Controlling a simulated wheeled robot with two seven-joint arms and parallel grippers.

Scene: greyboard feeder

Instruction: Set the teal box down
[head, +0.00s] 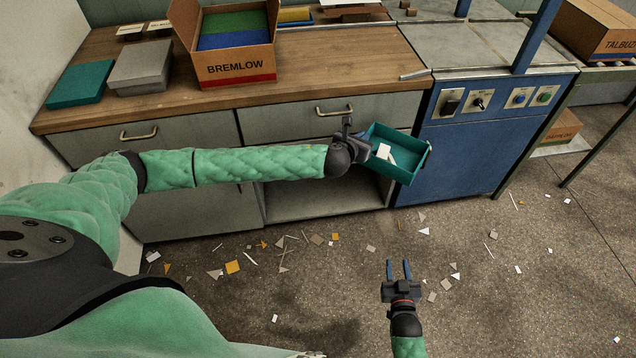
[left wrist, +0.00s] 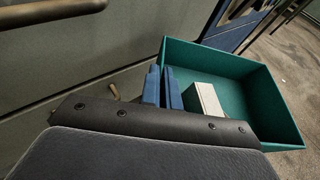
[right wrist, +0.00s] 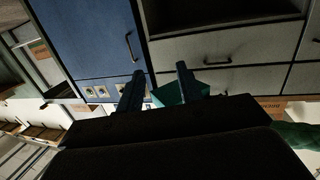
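The teal box (head: 408,165) is an open-topped box hanging in the air in front of the cabinet and the blue machine. A small white piece lies in it. My left gripper (head: 366,150) is at its left wall. In the left wrist view the two blue fingers (left wrist: 163,88) are close together on the near wall of the teal box (left wrist: 235,65), one on each side. My right gripper (head: 400,270) is open and empty, low over the floor. In the right wrist view its fingers (right wrist: 160,90) stand apart, with the teal box (right wrist: 180,90) beyond them.
The wooden worktop (head: 330,70) carries a BREMLOW carton (head: 238,72), a grey box (head: 140,66) and a teal lid-like box (head: 81,84). Its front right part is clear. The blue machine (head: 480,130) stands to the right. Scraps litter the floor (head: 330,290).

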